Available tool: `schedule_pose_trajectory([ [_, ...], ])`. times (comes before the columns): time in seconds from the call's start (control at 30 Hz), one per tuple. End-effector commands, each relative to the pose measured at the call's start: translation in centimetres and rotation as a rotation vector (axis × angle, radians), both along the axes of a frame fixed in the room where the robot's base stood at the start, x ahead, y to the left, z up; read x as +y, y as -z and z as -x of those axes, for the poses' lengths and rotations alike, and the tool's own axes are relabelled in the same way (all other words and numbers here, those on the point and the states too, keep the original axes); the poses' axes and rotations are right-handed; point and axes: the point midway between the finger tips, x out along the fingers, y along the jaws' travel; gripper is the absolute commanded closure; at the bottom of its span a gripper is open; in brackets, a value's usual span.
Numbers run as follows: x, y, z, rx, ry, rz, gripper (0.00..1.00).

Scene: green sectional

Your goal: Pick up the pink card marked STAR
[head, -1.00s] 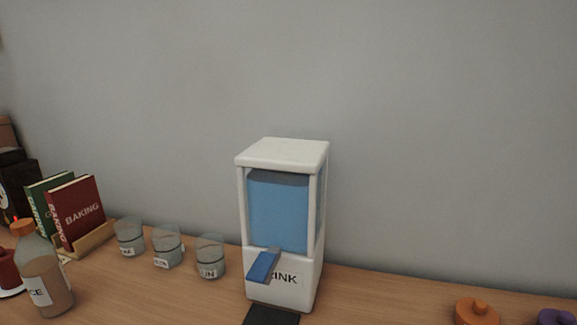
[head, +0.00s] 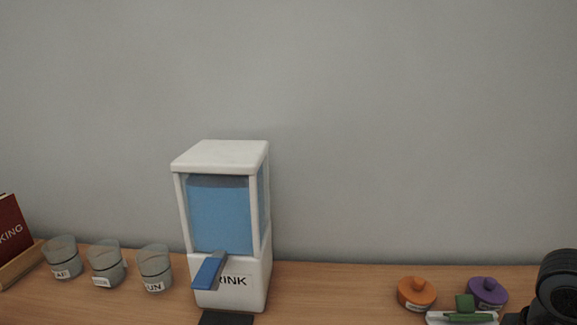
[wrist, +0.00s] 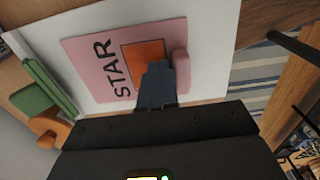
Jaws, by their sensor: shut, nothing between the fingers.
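The pink card marked STAR (wrist: 110,66) shows in the wrist view, lying on a white surface, with an orange square on it and a raised pink tab (wrist: 181,70) at its right side. My gripper (wrist: 157,72) is shut and empty. Its dark fingers overlap the card in the picture, over the orange square and just left of the tab. I cannot tell whether they touch the card. In the head view I do not make out the card; my dark arm shows at the right edge.
A white drink dispenser (head: 218,156) with a blue lever stands on the wooden counter (head: 330,297). Several clear cups (head: 155,268) stand left of it. An orange lid (head: 417,292), a purple lid (head: 487,292) and a green piece (head: 466,314) are at the right. The counter between is clear.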

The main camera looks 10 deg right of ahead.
Motion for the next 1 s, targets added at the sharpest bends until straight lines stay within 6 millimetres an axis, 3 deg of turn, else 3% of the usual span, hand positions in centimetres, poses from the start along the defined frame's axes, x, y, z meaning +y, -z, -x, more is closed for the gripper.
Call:
schedule_pose_trajectory([
  [0.47, 0.3, -0.4, 1.0, 0.000, 0.000, 0.000, 1.00],
  [1.0, 0.2, -4.3, 0.6, 0.000, -0.001, -0.001, 1.00],
])
